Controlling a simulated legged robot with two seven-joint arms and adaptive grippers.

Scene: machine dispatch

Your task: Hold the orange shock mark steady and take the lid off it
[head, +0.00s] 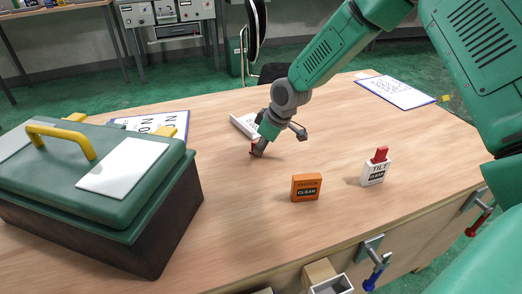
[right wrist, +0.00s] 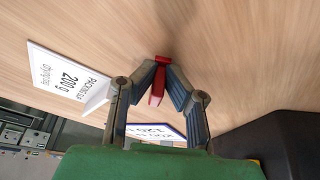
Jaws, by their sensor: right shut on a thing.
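The orange shock mark (head: 306,187) stands upright on the table, right of the toolbox, with a flat top and no lid on it. My right gripper (head: 262,148) is beyond it and to its left, low over the table. It is shut on a small red lid (right wrist: 157,84), held between the fingertips. I cannot tell whether the red lid touches the table. A white tilt mark (head: 374,172) with a red piece on top stands to the right of the orange mark. My left gripper is not in view.
A green toolbox (head: 150,215) with a yellow handle fills the table's left. A white card (head: 240,126) stands just behind my right gripper. A clipboard (head: 395,91) lies at the back right. Clamps (head: 373,250) sit on the front edge. The table's middle right is clear.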

